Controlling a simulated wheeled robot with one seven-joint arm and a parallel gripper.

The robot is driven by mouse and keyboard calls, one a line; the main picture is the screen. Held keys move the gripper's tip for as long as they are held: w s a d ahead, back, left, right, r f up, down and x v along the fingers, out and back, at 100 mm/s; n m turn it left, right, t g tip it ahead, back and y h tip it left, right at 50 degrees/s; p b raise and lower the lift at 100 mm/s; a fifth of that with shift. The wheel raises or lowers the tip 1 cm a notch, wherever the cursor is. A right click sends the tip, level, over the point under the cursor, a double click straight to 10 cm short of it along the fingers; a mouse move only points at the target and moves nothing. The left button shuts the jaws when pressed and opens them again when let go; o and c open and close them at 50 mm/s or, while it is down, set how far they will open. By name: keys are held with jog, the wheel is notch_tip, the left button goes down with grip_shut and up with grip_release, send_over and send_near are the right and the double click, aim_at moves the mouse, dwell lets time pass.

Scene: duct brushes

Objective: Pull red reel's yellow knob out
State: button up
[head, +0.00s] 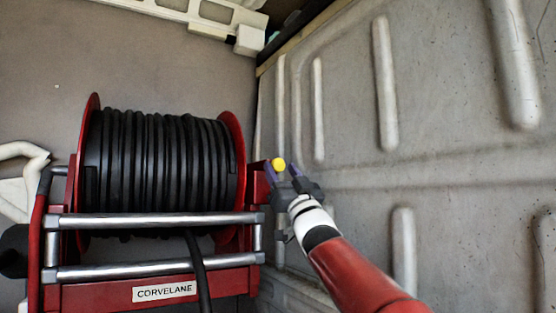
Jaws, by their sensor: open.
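The red reel (232,130) is wound with black hose (160,160) and stands at the left of the head view. Its yellow knob (279,164) is at the reel's right side, beside the red frame. My gripper (280,172) is open, with its dark fingertips at the knob, one to each side of it in the picture. I cannot tell whether the fingers touch the knob. The knob's stem and lower part are hidden by my gripper.
Two silver rollers (150,220) cross the reel's front above a CORVELANE label (164,291). A ribbed grey wall panel (450,190) stands close on the right. White brackets (215,18) hang at the top. A white hose or pipe (22,170) is at the far left.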

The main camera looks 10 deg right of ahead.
jog(key=shift+p+x, duration=0.45)
jog(key=shift+x, duration=0.95)
